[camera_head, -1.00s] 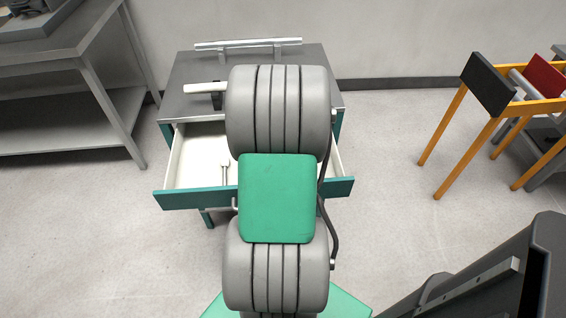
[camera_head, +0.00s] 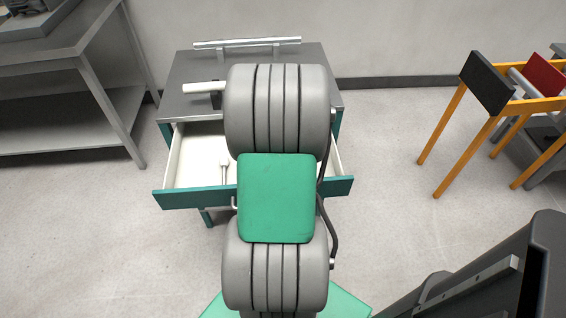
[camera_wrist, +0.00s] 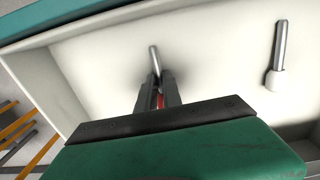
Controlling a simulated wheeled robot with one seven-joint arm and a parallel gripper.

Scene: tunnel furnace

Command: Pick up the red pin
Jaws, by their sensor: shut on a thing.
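A second metal pin with a white collar (camera_wrist: 281,48) lies to the right, apart from my gripper. In the head view this white-collared pin (camera_head: 224,172) shows in the open drawer (camera_head: 192,158). My arm hides the red pin and my gripper there.
The drawer belongs to a grey-topped cabinet (camera_head: 190,70) with a metal bar on top. A grey shelf (camera_head: 70,110) stands at left. A yellow-legged frame (camera_head: 450,140) stands at right. The floor between is clear.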

